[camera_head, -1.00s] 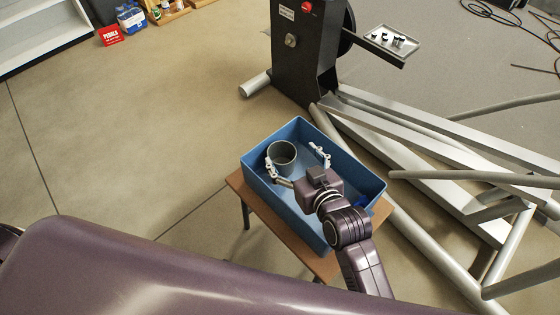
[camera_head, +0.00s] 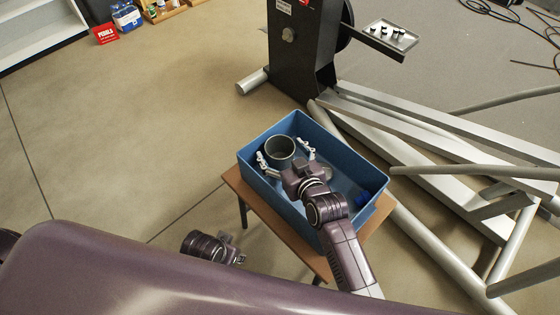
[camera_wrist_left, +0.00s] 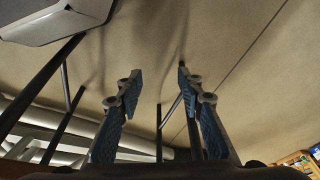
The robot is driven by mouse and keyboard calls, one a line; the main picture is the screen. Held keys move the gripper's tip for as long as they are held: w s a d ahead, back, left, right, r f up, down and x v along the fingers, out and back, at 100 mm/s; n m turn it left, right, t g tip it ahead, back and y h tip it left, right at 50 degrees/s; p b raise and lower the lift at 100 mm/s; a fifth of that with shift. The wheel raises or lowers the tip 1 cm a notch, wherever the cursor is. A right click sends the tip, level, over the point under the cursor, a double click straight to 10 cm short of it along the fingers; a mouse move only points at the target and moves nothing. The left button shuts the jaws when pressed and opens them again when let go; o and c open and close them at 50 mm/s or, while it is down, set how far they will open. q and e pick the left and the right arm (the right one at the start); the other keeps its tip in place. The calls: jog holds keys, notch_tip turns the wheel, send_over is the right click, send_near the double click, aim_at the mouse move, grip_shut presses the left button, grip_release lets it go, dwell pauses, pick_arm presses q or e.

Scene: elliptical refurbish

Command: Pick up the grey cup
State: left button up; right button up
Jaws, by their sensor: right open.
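The grey cup (camera_head: 280,149) stands in the far left corner of the blue bin (camera_head: 349,152), its round opening facing up. My right gripper (camera_head: 284,154) is open, reaching down into the bin from the near side. Its fingers spread to the left and right of the cup, the cup's near side lying between them; contact cannot be told. My left gripper (camera_head: 236,250) hangs left of the table, away from the cup. The left wrist view shows its blue-padded fingers (camera_wrist_left: 158,78) apart with nothing between them.
The bin sits on a small brown table (camera_head: 233,183). A blue item (camera_head: 362,197) and a silvery round item (camera_head: 327,173) lie inside it. A black post (camera_head: 300,50) and grey metal beams (camera_head: 410,137) stand behind and right. The floor at left is clear.

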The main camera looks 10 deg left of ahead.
jog(key=shift+w+a+f, duration=0.15)
jog(key=shift+w+a, duration=0.1)
jog(key=shift+w, duration=0.1)
jog(key=shift+c, duration=0.6)
jog(key=c, duration=1.4)
